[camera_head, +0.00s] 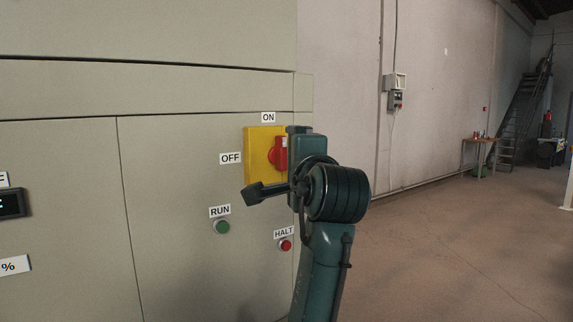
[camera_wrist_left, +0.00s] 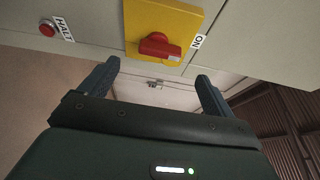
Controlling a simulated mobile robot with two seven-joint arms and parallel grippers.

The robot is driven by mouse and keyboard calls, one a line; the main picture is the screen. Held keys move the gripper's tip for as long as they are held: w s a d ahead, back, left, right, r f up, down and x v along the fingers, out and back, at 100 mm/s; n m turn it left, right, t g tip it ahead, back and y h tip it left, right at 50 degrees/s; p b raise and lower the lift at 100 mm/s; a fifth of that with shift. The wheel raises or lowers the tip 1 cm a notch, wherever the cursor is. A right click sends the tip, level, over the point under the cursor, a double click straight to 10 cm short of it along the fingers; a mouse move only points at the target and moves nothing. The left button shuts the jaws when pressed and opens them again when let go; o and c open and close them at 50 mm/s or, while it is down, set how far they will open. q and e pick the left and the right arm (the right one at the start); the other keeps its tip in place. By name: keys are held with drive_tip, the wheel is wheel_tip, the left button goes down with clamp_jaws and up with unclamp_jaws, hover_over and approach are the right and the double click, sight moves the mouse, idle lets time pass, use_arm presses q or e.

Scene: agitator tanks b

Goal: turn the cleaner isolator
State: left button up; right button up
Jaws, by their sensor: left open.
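The cleaner isolator is a yellow plate (camera_head: 259,143) with a red knob (camera_head: 272,156) on the beige cabinet. ON is above it and OFF to its left. In the left wrist view the red knob (camera_wrist_left: 160,46) shows with its raised bar seeming to point toward ON. My left gripper (camera_wrist_left: 158,71) is open and empty there, its two fingers apart on either side of the knob's position in the picture, not visibly touching it. In the head view the left gripper (camera_head: 306,148) is just right of the plate and hides its right edge. My right gripper is not in view.
A green RUN button (camera_head: 222,227) and a red HALT button (camera_head: 286,245) sit below the isolator. A display (camera_head: 11,204) is at the far left. Open floor lies right of the cabinet, with a table (camera_head: 484,142) and stairs (camera_head: 522,115) far back.

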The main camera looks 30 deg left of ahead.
use_arm(q)
drive_tip(key=v, duration=0.5)
drive_tip(key=shift+b, duration=0.35)
drive_tip(key=w+d+f+m+t+h, duration=0.1)
drive_tip(key=w+d+f+h, duration=0.15)
drive_tip(key=f, duration=0.85)
drive_tip(key=w+d+f+h, duration=0.1)
drive_tip(key=f+h, duration=0.3)
drive_tip(key=f, duration=0.7)
drive_tip(key=w+d+f+m+t+h, duration=0.1)
drive_tip(key=w+d+f+h, duration=0.15)
drive_tip(key=f, duration=0.75)
drive_tip(key=s+d+f+n+g+h, duration=0.1)
drive_tip(key=s+d+f+n+h, duration=0.1)
drive_tip(key=s+f, duration=0.45)
drive_tip(key=s+d+f+n+g+h, duration=0.15)
drive_tip(key=s+f, duration=0.25)
drive_tip(key=f, duration=0.6)
drive_tip(key=s+f+n+g+h, duration=0.1)
drive_tip(key=s+f+n, duration=0.1)
drive_tip(key=s+f, duration=0.2)
drive_tip(key=s+d+f+n+g+h, duration=0.1)
drive_tip(key=s+f, duration=0.4)
drive_tip(key=s, duration=0.5)
drive_tip(key=shift+d+f+n+h, duration=0.35)
drive_tip(key=shift+n+h, duration=0.3)
drive_tip(key=shift+n, duration=0.3)
